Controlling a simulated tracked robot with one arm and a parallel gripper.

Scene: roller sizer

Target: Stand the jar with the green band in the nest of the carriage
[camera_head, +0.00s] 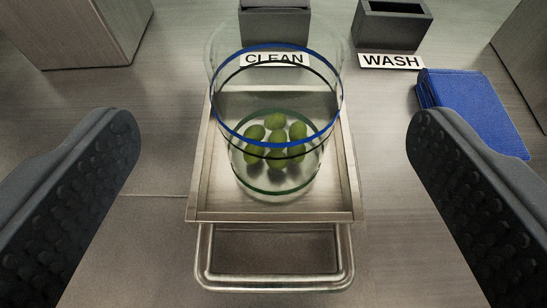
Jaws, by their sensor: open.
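A clear glass jar (240,165) stands upright on a metal tray with a front handle, perhaps the carriage (205,212). Blue, black and green rings show on the glass, blue highest and green near the bottom; I cannot tell whether all belong to one jar. Several green olive-like fruits (274,145) show inside. A fainter glass outline shows behind its top. I cannot make out a nest; the glass covers much of the tray. My gripper (273,135) is open, with one dark studded finger on either side, apart from the jar and tray.
A "CLEAN" label (274,59) lies behind the jar, before a dark block (274,22). A "WASH" label (390,62) lies before an open dark box (391,25). A folded blue cloth (470,110) lies right. Large boxes stand at both far corners. The left counter is clear.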

